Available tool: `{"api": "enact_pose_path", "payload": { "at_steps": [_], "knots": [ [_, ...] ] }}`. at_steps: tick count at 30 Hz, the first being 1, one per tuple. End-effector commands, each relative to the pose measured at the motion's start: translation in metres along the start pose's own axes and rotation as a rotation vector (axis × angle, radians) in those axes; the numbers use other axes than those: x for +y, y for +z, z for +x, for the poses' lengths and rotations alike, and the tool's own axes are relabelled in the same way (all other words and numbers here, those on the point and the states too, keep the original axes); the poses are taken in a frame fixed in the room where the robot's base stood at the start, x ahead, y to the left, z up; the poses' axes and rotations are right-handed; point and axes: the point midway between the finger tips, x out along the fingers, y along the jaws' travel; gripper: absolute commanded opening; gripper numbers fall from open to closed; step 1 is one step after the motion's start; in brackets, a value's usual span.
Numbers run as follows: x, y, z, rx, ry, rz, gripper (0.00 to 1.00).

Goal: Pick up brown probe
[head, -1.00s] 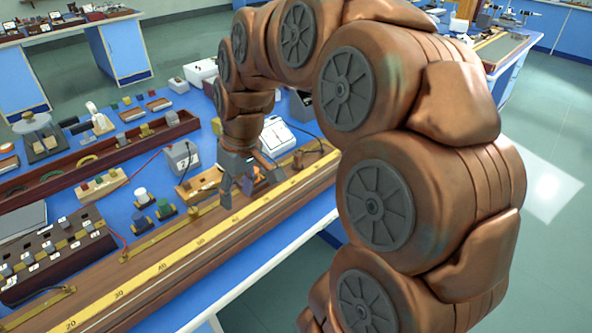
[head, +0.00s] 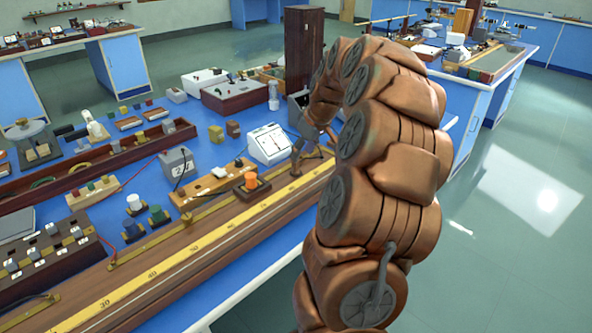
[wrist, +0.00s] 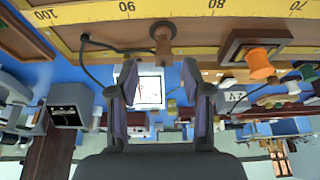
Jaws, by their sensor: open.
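The brown probe (wrist: 163,42) shows in the wrist view as a short brown post on a round base. It stands by the yellow scale (wrist: 170,9), between the 80 and 90 marks, with a dark cable running off to its left. My gripper (wrist: 160,70) is open and empty, its two fingers spread either side of the probe's line. The probe's end shows in the gap just ahead of the fingertips, and I see no contact. In the head view my gripper (head: 312,156) is low over the far end of the wooden rail, and the probe is hard to make out there.
An orange knob on a dark block (head: 250,187) stands on the rail left of my gripper. A white meter (head: 269,144) and a grey box (head: 177,164) stand behind the rail. The bench's front edge drops to open floor at right.

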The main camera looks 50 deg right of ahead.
Motion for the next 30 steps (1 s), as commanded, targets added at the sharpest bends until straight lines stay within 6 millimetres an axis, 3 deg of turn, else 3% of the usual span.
{"api": "enact_pose_path", "payload": {
  "at_steps": [13, 21, 30],
  "knots": [
    [-0.005, -0.003, 0.047, -0.003, -0.003, -0.001, 0.49],
    [-0.004, -0.004, 0.052, 0.0, 0.0, 0.0, 0.49],
    [-0.005, -0.003, 0.052, -0.001, -0.001, 0.0, 0.18]
  ]
}}
